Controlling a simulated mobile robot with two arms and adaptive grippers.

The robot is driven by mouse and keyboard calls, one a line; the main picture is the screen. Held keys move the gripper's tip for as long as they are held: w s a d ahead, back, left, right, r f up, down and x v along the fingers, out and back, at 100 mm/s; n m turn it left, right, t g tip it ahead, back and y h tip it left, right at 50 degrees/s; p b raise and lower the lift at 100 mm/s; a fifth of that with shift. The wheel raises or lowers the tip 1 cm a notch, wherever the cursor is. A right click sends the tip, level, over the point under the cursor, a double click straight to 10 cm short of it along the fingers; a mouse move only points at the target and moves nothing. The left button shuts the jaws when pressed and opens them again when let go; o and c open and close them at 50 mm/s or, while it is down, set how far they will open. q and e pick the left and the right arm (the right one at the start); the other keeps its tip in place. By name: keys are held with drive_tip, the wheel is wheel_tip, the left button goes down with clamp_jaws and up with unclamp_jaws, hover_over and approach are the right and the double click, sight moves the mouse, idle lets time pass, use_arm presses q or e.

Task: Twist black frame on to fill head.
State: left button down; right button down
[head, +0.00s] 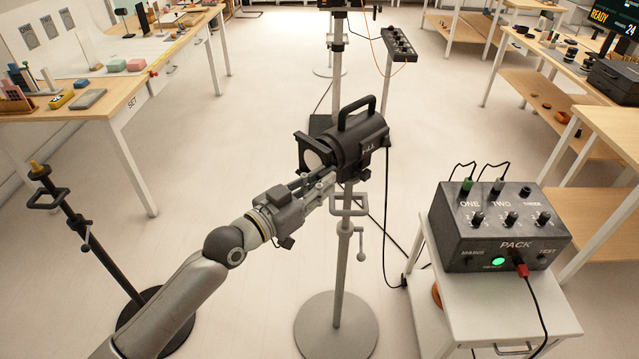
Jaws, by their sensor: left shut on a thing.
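The fill head appears to be the black lamp (362,142) on a grey stand, with a handle on top and its pale front face turned left. A black frame (301,142) stands at that front, around or just before the pale face; I cannot tell whether it is seated. My left gripper (326,178) reaches in from the lower left and is shut at the frame's lower edge, its fingers close under the lamp's front. The fingers hide part of the frame and the contact. My right gripper is not in view.
A black power pack (505,232) with knobs, cables and a lit green button sits on a white trolley (535,325) at right. A black stand (70,215) is at left. Tables with props line both sides. Another stand is behind. Pale floor is open between.

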use_arm(q)
drive_tip(key=shift+b+x, duration=0.3)
drive_tip(key=shift+x, duration=0.65)
idle(2.5)
drive_tip(key=shift+f+m+b, duration=0.3)
drive_tip(key=shift+m+b, duration=0.1)
drive_tip(key=shift+b, duration=0.2)
drive_tip(key=shift+w+f+m+b, duration=0.1)
drive_tip(key=shift+f+m+b, duration=0.3)
drive_tip(key=shift+m+b, duration=0.55)
drive_tip(key=shift+a+f+m+b, duration=0.15)
drive_tip(key=shift+f+m+b, duration=0.2)
drive_tip(key=shift+m, duration=0.2)
drive_tip(key=shift+w+a+f+m+b, duration=0.15)
drive_tip(key=shift+f+m+b, duration=0.3)
drive_tip(key=shift+m, duration=0.45)
drive_tip(key=shift+w+r, duration=0.1)
